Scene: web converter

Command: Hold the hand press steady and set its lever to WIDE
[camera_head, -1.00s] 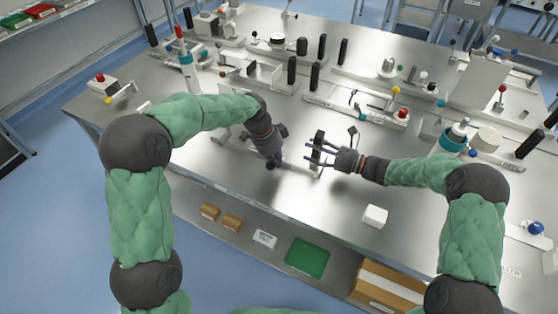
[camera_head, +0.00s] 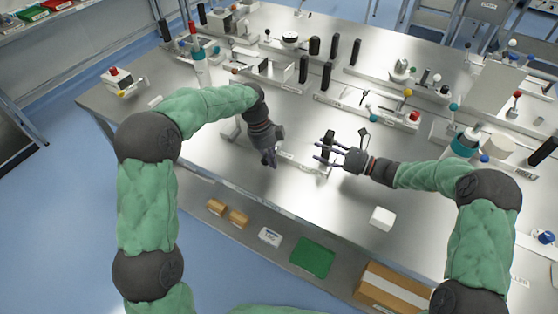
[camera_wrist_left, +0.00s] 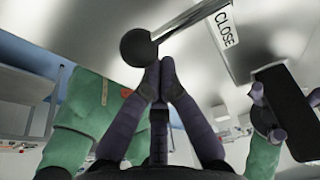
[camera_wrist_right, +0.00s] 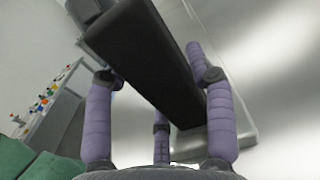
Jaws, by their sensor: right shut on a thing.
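The hand press has a pale base (camera_head: 288,157) near the table's front edge and a black upright grip (camera_head: 328,146). My right gripper (camera_head: 321,152) is shut on this black grip, which also lies between its fingers in the right wrist view (camera_wrist_right: 150,55). In the left wrist view, the lever (camera_wrist_left: 185,22) is a metal bar ending in a black ball knob (camera_wrist_left: 138,47). A CLOSE label (camera_wrist_left: 226,25) is beside it; no WIDE label is readable. My left gripper (camera_head: 269,162) has its fingertips together, close by the knob. I cannot tell whether they touch it.
A white block (camera_head: 382,218) lies on the table right of the press. Several fixtures with black posts (camera_head: 303,69) and coloured knobs stand behind. A lower shelf holds a green tray (camera_head: 313,257) and boxes. The table left of the press is mostly clear.

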